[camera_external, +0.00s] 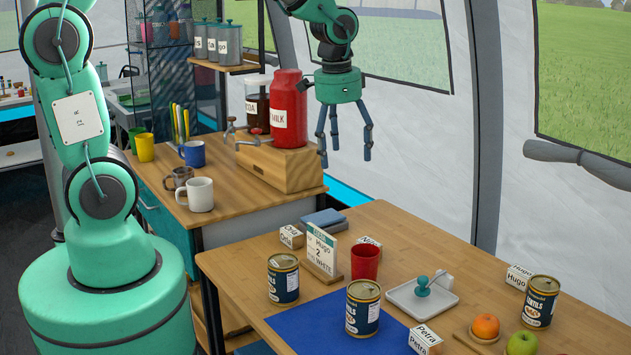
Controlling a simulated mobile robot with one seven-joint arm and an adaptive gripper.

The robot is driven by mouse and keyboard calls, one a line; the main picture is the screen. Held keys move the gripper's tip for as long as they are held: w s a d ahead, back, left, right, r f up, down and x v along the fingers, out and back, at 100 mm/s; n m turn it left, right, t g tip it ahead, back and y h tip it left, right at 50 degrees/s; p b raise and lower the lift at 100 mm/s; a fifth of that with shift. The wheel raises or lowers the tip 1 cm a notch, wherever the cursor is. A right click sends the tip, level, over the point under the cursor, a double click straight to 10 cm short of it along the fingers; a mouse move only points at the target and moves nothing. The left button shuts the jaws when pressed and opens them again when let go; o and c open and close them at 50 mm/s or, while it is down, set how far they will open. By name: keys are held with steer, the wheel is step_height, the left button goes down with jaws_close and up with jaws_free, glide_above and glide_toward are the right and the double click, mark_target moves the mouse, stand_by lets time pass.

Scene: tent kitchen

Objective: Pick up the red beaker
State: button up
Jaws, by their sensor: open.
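The red beaker (365,262) stands upright on the wooden table, right of a small sign card (322,252) and left of a light tray (422,298). My gripper (345,152) hangs above and behind it, fingers pointing down. The fingers are spread apart with nothing between them. The gripper is well clear of the beaker. The beaker's rim and front side show, and its lower part is partly hidden behind a can.
Cans of lentils (363,308) stand in front of the beaker, another (283,279) to its left, one (540,302) at right. Name blocks (425,340), an orange (486,326) and a green apple (522,344) lie nearby.

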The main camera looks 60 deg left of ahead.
steer(key=w+d+f+m+g+p, duration=0.15)
steer(key=w+f, duration=0.35)
steer(key=f, duration=0.5)
steer(key=m, duration=0.1)
glide_toward(362, 271)
steer(key=w+a+r, duration=0.2)
steer(key=w, duration=0.1)
steer(key=shift+d+f+g+y, duration=0.1)
steer(key=shift+f+g+y, duration=0.15)
steer(key=shift+g, duration=0.2)
steer(key=shift+s+a+f+b, duration=0.15)
steer(key=shift+f+b, duration=0.1)
steer(key=shift+f, duration=1.15)
steer(key=shift+s+a+f+b, duration=0.15)
steer(key=shift+f+b, duration=0.1)
steer(key=shift+f, duration=1.15)
steer(key=shift+s+f+b, duration=0.15)
steer(key=shift+f+b, duration=0.1)
steer(key=shift+f, duration=1.15)
steer(key=shift+f, duration=0.1)
steer(key=shift+s+a+f+b, duration=0.1)
steer(key=shift+f+b, duration=0.4)
steer(key=shift+f, duration=0.75)
steer(key=shift+s+a+f+b, duration=0.1)
steer(key=shift+f+b, duration=0.35)
steer(key=shift+f, duration=0.8)
steer(key=c, duration=1.3)
